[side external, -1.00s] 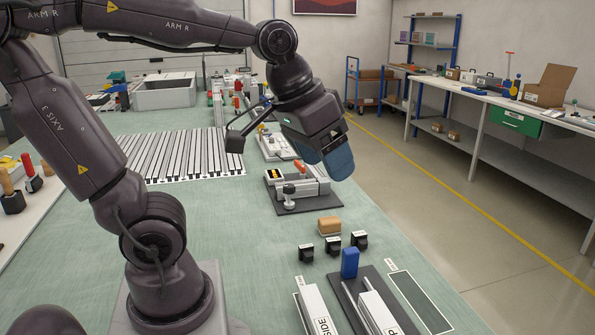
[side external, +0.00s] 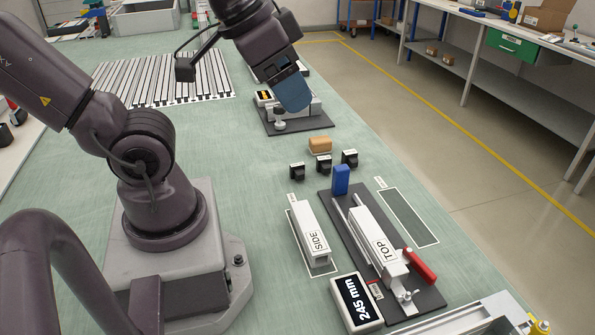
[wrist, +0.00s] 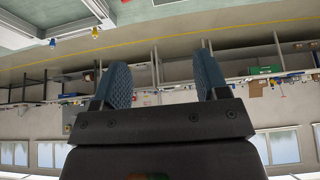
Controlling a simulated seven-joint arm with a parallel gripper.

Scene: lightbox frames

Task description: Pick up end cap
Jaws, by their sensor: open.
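Three small black blocks, which look like the end caps, stand in a row on the green bench: left (side external: 297,171), middle (side external: 323,165) and right (side external: 350,159). My gripper (side external: 293,95) has blue fingers and is beyond the row, in front of or over a dark fixture plate (side external: 315,124); its height there is hard to judge. In the wrist view my gripper (wrist: 163,80) shows two blue fingers spread wide with nothing between them. The wrist camera looks out at the room, upside down, and no black block shows in it.
A tan block (side external: 320,145) sits just behind the row. In front are a blue block (side external: 341,179), a white bar marked SIDE (side external: 307,229), a TOP bar (side external: 372,237) on a dark fixture and a 245 mm display (side external: 357,301). Bench left of the row is clear.

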